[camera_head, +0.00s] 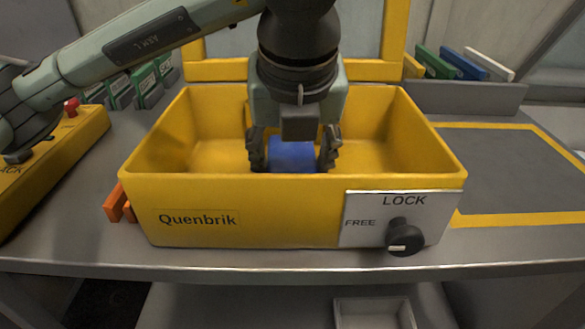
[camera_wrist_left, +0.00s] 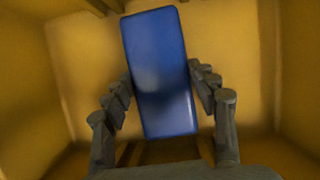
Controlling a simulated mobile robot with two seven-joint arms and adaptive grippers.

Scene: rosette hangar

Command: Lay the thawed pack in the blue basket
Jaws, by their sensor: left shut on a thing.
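My left gripper (camera_head: 292,158) reaches down into an open yellow box (camera_head: 215,195) labelled Quenbrik. It is shut on a blue pack (camera_head: 292,153), one finger on each side. In the left wrist view the pack (camera_wrist_left: 160,75) is a flat blue slab, slightly tilted, between the fingers (camera_wrist_left: 162,110). The yellow walls surround it. The box's front wall hides the pack's lower part in the head view, so I cannot tell whether it touches the floor. I see no blue basket. My right gripper is not in view.
The box's front has a black knob (camera_head: 404,238) on a plate marked LOCK and FREE. Its yellow-framed lid (camera_head: 220,70) stands raised behind. A yellow-bordered grey mat (camera_head: 520,170) lies clear at right. Coloured panels (camera_head: 460,64) stand behind it. A yellow unit (camera_head: 55,160) stands left.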

